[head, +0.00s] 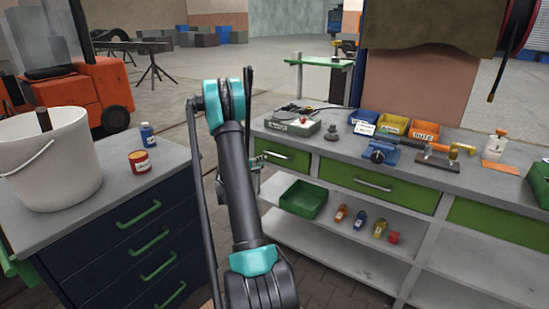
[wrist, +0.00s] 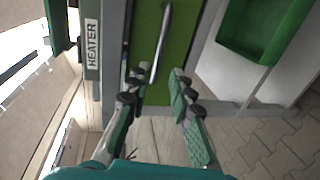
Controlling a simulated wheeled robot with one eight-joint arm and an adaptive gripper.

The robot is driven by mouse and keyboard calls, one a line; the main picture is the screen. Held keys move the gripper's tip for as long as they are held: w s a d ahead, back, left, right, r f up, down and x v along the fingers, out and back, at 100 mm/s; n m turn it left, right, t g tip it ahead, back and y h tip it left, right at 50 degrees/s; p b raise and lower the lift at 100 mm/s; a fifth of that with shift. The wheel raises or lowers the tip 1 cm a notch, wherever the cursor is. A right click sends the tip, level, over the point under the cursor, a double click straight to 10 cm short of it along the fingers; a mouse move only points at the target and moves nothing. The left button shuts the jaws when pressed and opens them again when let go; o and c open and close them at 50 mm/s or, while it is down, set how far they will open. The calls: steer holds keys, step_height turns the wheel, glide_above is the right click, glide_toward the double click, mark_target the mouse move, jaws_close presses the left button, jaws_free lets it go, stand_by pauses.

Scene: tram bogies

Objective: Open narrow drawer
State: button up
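The narrow drawer (head: 290,158) is the short green front at the left end of the grey workbench. It looks closed. Its metal bar handle (head: 272,154) shows beside my arm. In the wrist view the green front (wrist: 147,25) fills the top middle, with the handle (wrist: 163,42) running lengthwise down it. My gripper (wrist: 155,90) is open, with its two fingers apart on either side of the line of the handle's near end. I see no contact, and the depth gap is unclear. In the head view my arm mostly hides the gripper (head: 253,175).
A wider green drawer (head: 345,186) is to the right. A "HEATER" label (wrist: 92,45) shows beside the drawer. A blue cabinet (head: 130,245) with a white bucket (head: 55,165) stands left.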

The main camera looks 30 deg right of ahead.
mark_target(277, 155)
steer(key=x, duration=1.3)
steer(key=shift+d, duration=0.3)
steer(key=shift+c, duration=0.5)
jaws_close()
